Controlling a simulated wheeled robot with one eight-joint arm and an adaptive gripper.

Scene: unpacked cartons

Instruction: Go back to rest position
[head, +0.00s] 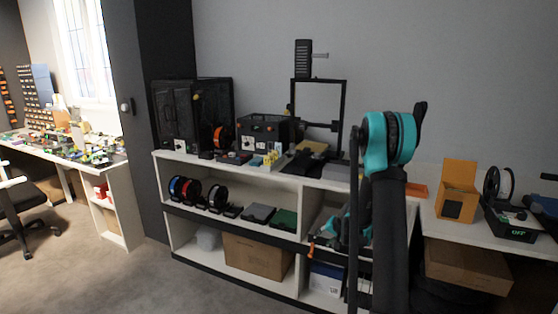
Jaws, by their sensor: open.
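My arm rises in front of the shelf unit on the right side of the head view, with a teal and black joint at its top. A thin dark link hangs down beside the thicker one. Lower down, a teal and dark end part shows in front of the shelf; it looks like my gripper (320,238). It is small and partly hidden by my own arm links. It is open, and I see nothing held in it.
A white shelf unit (262,178) carries a 3D printer frame (346,112), black boxes and filament spools. A cardboard box (257,255) fills a lower compartment. A white side table (450,230) at right holds an open orange box (457,190).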

